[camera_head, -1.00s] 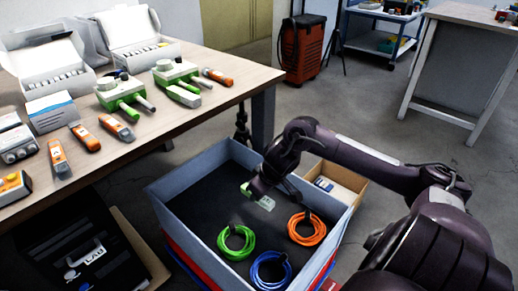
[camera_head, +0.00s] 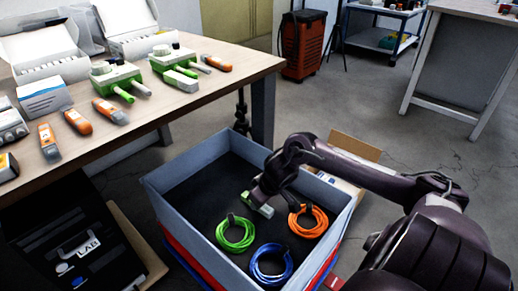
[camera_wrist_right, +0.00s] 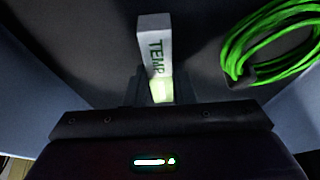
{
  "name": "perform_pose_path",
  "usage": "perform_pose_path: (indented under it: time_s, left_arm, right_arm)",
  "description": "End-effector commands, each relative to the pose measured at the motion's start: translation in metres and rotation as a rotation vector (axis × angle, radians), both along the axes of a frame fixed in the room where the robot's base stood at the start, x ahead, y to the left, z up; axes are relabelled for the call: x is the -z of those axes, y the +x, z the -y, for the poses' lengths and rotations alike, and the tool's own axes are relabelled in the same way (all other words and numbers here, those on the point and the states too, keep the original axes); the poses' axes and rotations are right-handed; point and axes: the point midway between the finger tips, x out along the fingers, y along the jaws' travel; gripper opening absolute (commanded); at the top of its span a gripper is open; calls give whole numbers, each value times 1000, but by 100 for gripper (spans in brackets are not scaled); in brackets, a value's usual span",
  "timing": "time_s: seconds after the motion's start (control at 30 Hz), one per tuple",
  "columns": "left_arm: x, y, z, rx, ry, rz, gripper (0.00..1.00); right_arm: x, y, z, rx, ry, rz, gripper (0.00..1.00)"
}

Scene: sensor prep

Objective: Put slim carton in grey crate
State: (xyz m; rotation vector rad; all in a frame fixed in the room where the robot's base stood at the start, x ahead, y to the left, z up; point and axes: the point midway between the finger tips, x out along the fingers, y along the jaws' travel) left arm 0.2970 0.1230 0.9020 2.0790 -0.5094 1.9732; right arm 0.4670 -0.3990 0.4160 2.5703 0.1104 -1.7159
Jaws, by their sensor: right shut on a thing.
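The slim carton (camera_head: 262,211), white and green, is at the tip of my right gripper (camera_head: 256,198) inside the grey crate (camera_head: 190,164). In the right wrist view the carton (camera_wrist_right: 154,45) shows the letters "TEMP" and sticks out from between the fingers of my right gripper (camera_wrist_right: 157,92), which is shut on it. The carton is over the crate's dark floor. I cannot tell whether it touches the floor. My left gripper is not in view.
Coiled cables lie in the crate: green (camera_head: 236,234), blue (camera_head: 271,266) and orange (camera_head: 308,221). The table (camera_head: 170,113) at the left holds open boxes, green devices and orange tools. A cardboard box (camera_head: 352,147) stands behind the crate.

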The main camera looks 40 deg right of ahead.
Motion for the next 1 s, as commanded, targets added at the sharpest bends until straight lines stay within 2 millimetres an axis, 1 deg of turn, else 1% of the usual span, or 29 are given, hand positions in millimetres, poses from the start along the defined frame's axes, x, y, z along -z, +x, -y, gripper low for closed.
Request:
perform_pose_path:
  time_s: [0.03,0.17,0.43,0.53,0.67,0.83,1.0]
  left_arm:
    - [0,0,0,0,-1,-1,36]
    - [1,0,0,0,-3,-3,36]
    - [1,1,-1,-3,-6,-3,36]
    - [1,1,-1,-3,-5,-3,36]
    - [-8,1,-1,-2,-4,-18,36]
    - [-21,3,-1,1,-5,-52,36]
    - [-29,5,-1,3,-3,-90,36]
  right_arm:
    - [0,0,0,0,0,0,27]
    - [0,0,0,0,0,-1,44]
    - [0,0,0,0,0,0,44]
    - [-5,0,0,-1,-1,0,44]
    - [-25,-8,1,-1,-2,-2,44]
    - [-63,-24,3,-3,-4,-4,44]
    - [-95,-38,3,-2,0,-5,44]
